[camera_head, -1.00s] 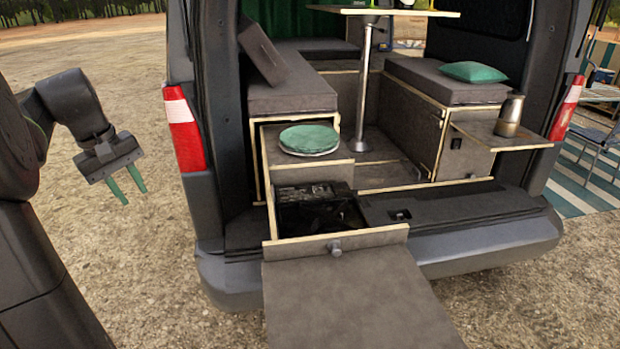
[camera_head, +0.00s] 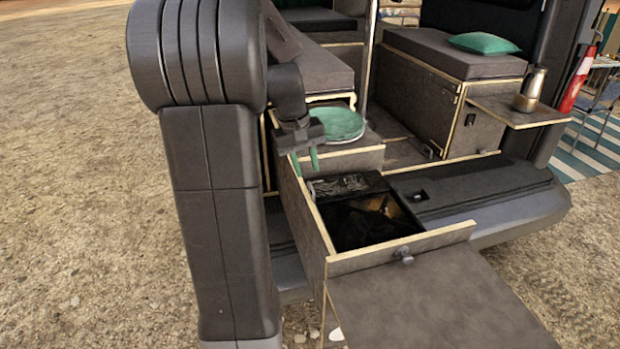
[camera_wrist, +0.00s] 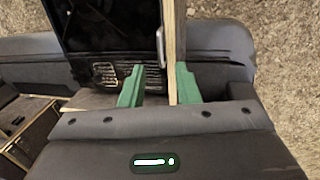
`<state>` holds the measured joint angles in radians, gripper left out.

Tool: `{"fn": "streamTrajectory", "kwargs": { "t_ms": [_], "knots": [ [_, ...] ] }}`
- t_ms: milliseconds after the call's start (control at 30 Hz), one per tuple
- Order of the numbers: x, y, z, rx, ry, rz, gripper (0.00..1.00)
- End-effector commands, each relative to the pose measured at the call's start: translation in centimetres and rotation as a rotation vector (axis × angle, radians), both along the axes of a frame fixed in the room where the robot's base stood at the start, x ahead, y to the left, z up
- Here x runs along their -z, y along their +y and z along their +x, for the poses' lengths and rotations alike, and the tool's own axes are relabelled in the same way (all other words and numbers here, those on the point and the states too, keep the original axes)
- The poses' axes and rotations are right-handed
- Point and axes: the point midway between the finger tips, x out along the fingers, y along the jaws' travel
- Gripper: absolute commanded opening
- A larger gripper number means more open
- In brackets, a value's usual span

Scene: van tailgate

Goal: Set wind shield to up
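A black stove-like unit (camera_head: 350,186) sits inside the pulled-out drawer (camera_head: 402,247), with a slotted panel at its far end and a dark open recess in front. I cannot clearly single out a wind shield; no separate raised panel shows. My gripper (camera_head: 305,161) is above the drawer's left wall, near its far end, pointing down. Its two green fingers are apart. In the wrist view my gripper (camera_wrist: 158,80) shows the drawer wall's pale edge (camera_wrist: 173,45) between the fingers, closer to the right one. The slotted black unit (camera_wrist: 112,48) lies beyond the left finger.
A round green-topped item (camera_head: 338,124) rests just behind the gripper. A grey board (camera_head: 430,305) extends in front of the drawer. A table post stands behind. At right, a metal pot (camera_head: 530,90) stands on a side shelf (camera_head: 515,112). Open gravel lies left.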

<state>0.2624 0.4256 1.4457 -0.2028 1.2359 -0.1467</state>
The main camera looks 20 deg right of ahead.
Motion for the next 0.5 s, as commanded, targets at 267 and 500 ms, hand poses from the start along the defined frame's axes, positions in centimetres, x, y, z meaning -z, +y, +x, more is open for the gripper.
{"fn": "streamTrajectory", "kwargs": {
  "t_ms": [267, 500],
  "knots": [
    [3.9, -0.8, -0.1, 0.0, 0.003, 0.0, 0.29],
    [4.6, -0.9, 0.0, 0.0, -0.001, -0.001, 0.29]
  ]
}}
